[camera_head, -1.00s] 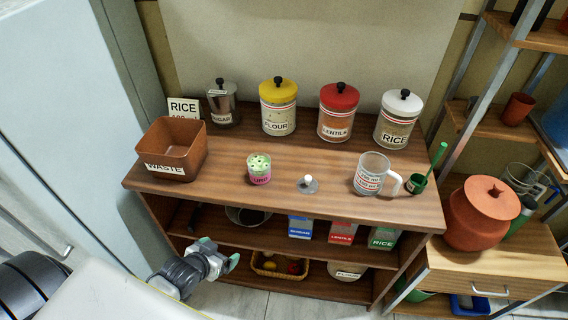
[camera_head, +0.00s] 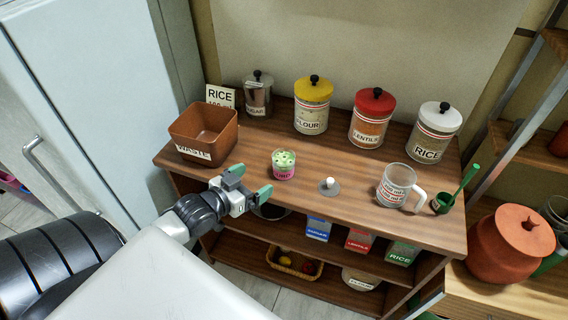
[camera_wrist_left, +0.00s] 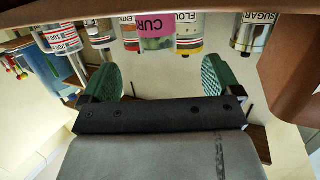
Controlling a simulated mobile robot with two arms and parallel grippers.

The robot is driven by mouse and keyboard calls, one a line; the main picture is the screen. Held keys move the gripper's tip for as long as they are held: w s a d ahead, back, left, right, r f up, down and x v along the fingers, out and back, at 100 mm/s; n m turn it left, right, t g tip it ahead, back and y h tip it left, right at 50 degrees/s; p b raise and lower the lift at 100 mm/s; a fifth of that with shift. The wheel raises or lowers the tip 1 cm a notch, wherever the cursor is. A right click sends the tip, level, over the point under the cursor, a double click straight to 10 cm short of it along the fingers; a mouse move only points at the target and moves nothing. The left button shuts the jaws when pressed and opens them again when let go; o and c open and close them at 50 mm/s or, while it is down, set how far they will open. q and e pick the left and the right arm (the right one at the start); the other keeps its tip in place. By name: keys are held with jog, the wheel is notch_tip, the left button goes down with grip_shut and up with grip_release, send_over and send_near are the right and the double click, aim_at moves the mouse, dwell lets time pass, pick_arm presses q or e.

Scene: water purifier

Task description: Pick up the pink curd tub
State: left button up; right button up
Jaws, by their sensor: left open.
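The curd tub (camera_head: 284,165), small with a pink CURD label and a pale green, dotted top, stands upright on the wooden shelf top (camera_head: 335,205). In the left wrist view its pink label (camera_wrist_left: 157,24) shows upside down, between and beyond the fingers. My left gripper (camera_head: 251,181) is open and empty, in front of and left of the tub, near the shelf's front edge and apart from the tub. Its two green finger pads also show in the left wrist view (camera_wrist_left: 158,77). My right gripper is not in view.
The brown WASTE bin (camera_head: 204,134) stands left of the tub. Jars of flour (camera_head: 312,106), lentils (camera_head: 371,119) and rice (camera_head: 434,133) line the back.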

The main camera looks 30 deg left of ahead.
aim_at(276, 170)
pick_arm(q)
jog(key=x, duration=0.4)
jog(key=shift+w+f, duration=0.1)
jog(key=shift+w, duration=0.25)
jog(key=shift+d+f+x, duration=0.15)
jog(key=shift+x, duration=1.3)
jog(key=shift+d+f+x, duration=0.1)
jog(key=shift+d+x, duration=0.05)
jog(key=shift+x, duration=1.3)
jog(key=shift+s, duration=0.15)
jog(key=shift+c, duration=0.2)
jog(key=c, duration=1.1)
